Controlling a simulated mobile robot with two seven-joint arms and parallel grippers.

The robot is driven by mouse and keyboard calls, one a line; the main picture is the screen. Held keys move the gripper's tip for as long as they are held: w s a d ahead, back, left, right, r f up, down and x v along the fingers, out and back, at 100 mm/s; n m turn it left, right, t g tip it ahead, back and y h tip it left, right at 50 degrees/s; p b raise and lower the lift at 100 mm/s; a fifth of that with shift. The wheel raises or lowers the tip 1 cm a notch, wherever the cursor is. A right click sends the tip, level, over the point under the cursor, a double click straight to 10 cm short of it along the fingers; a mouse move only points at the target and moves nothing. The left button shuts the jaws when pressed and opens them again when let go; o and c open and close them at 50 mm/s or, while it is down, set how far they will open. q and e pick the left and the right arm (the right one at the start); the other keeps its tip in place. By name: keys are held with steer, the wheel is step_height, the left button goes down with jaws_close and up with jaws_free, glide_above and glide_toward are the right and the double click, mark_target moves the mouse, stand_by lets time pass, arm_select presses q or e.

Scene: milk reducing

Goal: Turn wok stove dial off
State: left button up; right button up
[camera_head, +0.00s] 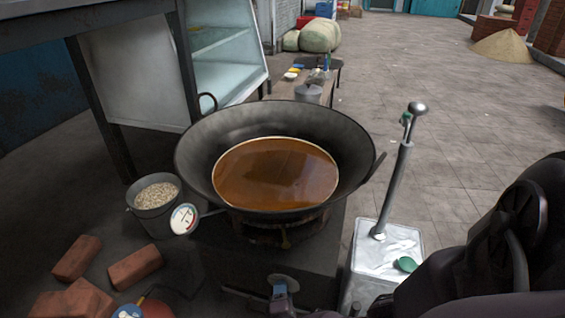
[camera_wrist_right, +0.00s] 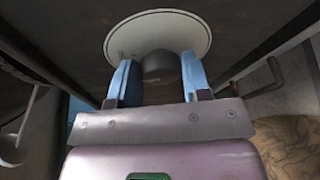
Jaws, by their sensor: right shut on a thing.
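The wok stove dial shows in the right wrist view as a dark knob (camera_wrist_right: 160,68) in front of a pale round plate (camera_wrist_right: 158,32). The two blue fingers of my right gripper (camera_wrist_right: 156,80) are on either side of the knob, shut on it. In the head view the dial's round plate (camera_head: 284,282) is on the stove front, below the wok, with my right gripper (camera_head: 282,294) small and partly hidden there. The wok (camera_head: 342,135) holds brown liquid (camera_head: 275,175) and sits on the stove. My left gripper is not in view.
A round gauge (camera_head: 184,219) sticks out left of the wok, beside a bucket (camera_head: 155,194) of pale pieces. Bricks (camera_head: 135,267) lie at the lower left.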

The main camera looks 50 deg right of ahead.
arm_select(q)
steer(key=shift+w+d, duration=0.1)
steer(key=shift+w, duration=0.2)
arm_select(e)
steer(key=shift+d+m+t, duration=0.1)
steer(key=shift+m+t, duration=0.3)
steer(key=shift+m, duration=0.5)
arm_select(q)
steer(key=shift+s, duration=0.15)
arm_select(e)
steer(key=o, duration=0.9)
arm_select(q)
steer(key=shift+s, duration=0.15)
arm_select(e)
steer(key=shift+o, duration=0.2)
steer(key=shift+s+f, duration=0.1)
